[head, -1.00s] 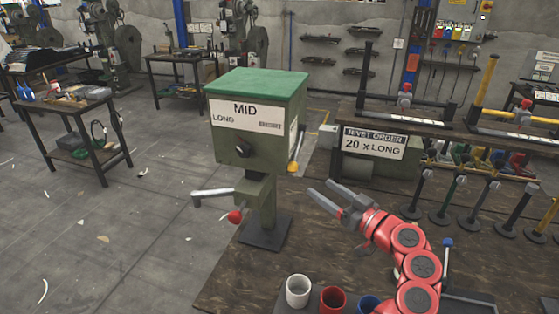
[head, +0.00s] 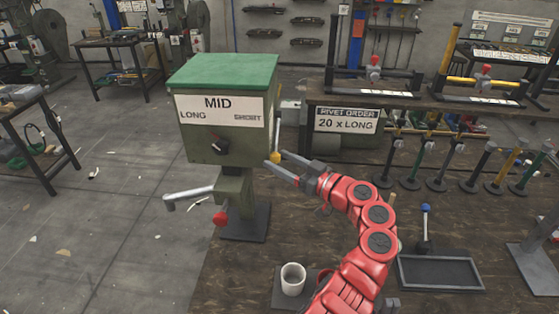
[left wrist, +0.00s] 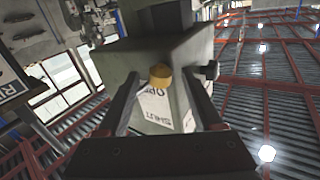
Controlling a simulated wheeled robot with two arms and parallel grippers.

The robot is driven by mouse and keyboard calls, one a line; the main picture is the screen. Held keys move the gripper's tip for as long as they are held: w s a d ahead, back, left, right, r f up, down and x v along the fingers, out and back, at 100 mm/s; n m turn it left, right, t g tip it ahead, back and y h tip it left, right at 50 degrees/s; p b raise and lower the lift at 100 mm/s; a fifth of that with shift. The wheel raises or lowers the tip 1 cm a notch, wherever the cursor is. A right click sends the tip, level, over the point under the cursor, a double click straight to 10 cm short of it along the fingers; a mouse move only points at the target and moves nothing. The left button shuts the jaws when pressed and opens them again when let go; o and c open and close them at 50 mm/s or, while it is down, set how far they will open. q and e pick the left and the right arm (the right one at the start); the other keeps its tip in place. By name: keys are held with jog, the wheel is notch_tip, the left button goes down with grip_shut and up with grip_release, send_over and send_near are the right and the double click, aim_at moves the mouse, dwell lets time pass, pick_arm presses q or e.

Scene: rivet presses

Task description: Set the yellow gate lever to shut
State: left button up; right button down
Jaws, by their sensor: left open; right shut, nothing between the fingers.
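The green feeder box (head: 222,125), labelled MID, stands on a post on the bench. Its yellow gate lever shows as a small yellow knob (head: 276,157) at the box's right side. My left gripper (head: 275,160) is open, with its fingertips at the knob. In the left wrist view the yellow knob (left wrist: 160,75) lies between the two open fingers (left wrist: 163,100), with no clear contact. Behind it is a white label (left wrist: 165,108) reading OPEN and SHUT, seen upside down and partly covered. The lever's arm is mostly hidden. My right gripper is not in view.
A grey crank with a red ball (head: 220,218) sticks out under the box. A white cup (head: 292,279) stands in front, near my arm. A dark tray (head: 440,272) and several upright levers stand to the right.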

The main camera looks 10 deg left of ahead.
pick_arm(q)
jog(key=shift+s+a+r, duration=0.1)
grip_shut()
jog(key=shift+r, duration=0.15)
dwell(0.9)
